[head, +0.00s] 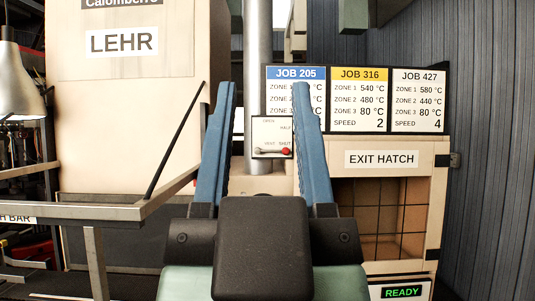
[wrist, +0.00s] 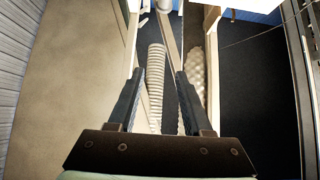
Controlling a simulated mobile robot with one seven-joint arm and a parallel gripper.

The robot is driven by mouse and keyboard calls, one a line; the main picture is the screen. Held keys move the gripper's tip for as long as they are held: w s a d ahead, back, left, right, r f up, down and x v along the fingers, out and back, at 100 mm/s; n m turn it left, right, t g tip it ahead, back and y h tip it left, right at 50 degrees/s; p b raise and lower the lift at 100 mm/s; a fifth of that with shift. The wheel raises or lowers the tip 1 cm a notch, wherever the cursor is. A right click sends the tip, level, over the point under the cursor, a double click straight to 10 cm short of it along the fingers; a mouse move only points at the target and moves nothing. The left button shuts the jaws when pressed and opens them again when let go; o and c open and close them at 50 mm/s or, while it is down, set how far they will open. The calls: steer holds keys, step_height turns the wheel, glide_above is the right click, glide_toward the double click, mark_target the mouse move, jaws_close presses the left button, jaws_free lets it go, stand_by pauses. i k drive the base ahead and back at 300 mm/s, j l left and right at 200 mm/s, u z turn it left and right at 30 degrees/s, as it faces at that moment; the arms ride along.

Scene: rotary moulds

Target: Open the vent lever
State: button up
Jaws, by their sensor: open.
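The vent lever (head: 273,151) is a small handle with a red knob at its right end, on a white plate (head: 273,132) marked OPEN, HALF and SHUT. The knob is at the lower right, by the word SHUT. The plate is in front of a grey vertical pipe (head: 258,70). My gripper (head: 267,88) is open and empty, with blue fingers standing either side of the plate in the head view. I cannot tell how far the fingertips are from it. In the wrist view my gripper (wrist: 160,72) also shows open, with the lever not recognisable there.
The beige LEHR housing (head: 130,100) stands at left, with a metal rail (head: 90,211) in front of it. Job boards (head: 360,98) hang at right above the exit hatch (head: 382,215). In the wrist view a ribbed hose (wrist: 156,85) lies beyond the fingers.

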mark_target(285, 150)
steer(key=i+l, duration=0.5)
steer(key=i, duration=0.15)
steer(key=i+l, duration=0.45)
steer(key=i, duration=0.15)
steer(key=i+l, duration=0.5)
steer(key=i, duration=0.15)
steer(key=j+u, duration=0.05)
